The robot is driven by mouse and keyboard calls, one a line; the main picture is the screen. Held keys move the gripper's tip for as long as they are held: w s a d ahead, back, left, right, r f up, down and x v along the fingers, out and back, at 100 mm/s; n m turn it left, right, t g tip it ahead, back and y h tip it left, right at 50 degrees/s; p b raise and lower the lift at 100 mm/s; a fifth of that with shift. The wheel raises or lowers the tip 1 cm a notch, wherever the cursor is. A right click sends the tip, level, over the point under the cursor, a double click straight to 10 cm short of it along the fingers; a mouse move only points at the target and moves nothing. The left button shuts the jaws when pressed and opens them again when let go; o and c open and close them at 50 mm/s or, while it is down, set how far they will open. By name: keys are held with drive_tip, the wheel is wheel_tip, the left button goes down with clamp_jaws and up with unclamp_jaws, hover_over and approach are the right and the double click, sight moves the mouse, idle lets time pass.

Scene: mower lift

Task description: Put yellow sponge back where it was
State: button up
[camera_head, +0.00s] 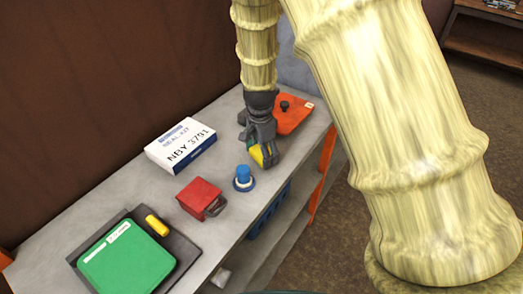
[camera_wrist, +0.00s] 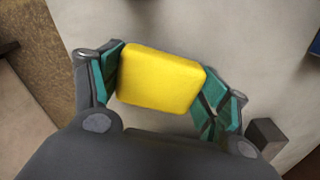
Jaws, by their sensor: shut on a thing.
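My gripper (camera_head: 262,150) is over the far part of the grey bench (camera_head: 215,235), between the orange plate and the blue knob. It is shut on the yellow sponge (camera_wrist: 160,78). In the wrist view the sponge sits between the two teal finger pads of my gripper (camera_wrist: 160,85), which touch its left and right sides. In the head view a part of the sponge (camera_head: 257,154) shows beside the dark fingers. I cannot tell whether the sponge touches the bench top.
A white seal kit box (camera_head: 181,145), a red box with a handle (camera_head: 200,198) and a blue knob on a round base (camera_head: 243,178) stand nearby. An orange plate (camera_head: 292,115) lies behind my gripper. A green-lidded case (camera_head: 126,258) with a yellow piece (camera_head: 157,225) is at the near left.

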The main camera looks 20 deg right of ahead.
drive_tip(key=shift+f, duration=0.1)
drive_tip(key=shift+f, duration=0.1)
drive_tip(key=o, duration=1.3)
drive_tip(key=shift+c, duration=0.2)
wheel_tip(320, 180, up, 12)
drive_tip(key=b, duration=0.3)
drive_tip(key=shift+a, duration=0.15)
drive_tip(key=shift+r, duration=0.2)
